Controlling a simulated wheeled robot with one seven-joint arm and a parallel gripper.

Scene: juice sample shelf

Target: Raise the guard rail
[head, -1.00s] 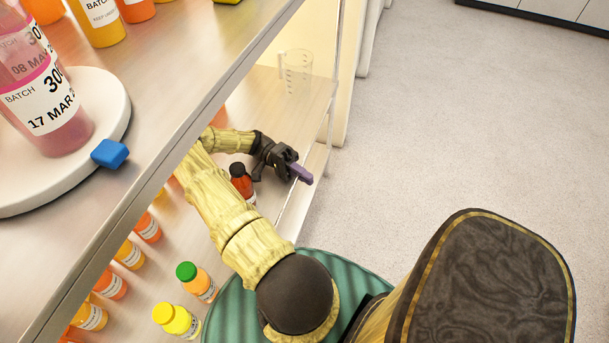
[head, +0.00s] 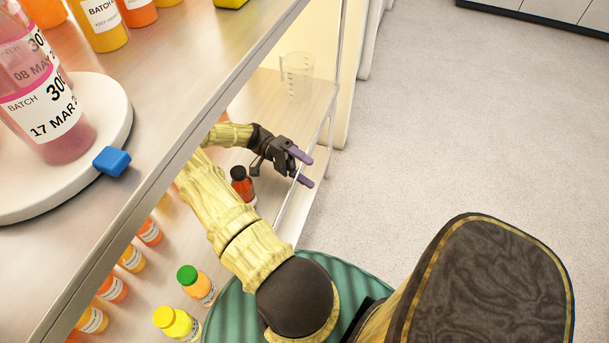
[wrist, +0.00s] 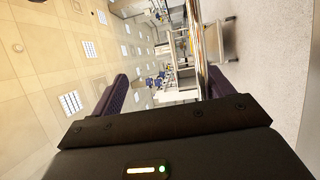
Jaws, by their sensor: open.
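The guard rail (head: 321,133) is a thin, pale bar along the open front edge of the lower shelf. My gripper (head: 303,169) is at this edge in the head view, its two purple fingers spread apart and empty. The rail passes at or between the fingertips; contact cannot be told. In the wrist view, my gripper (wrist: 163,88) shows one finger on each side, and a long shiny edge, seemingly the rail or shelf front, runs away close to the right finger.
A red bottle with a black cap (head: 242,184) stands on the lower shelf just beside my wrist. A clear measuring jug (head: 297,76) stands farther back. Several juice bottles line the near part. The upper shelf (head: 185,85) overhangs my arm. The floor at right (head: 420,140) is clear.

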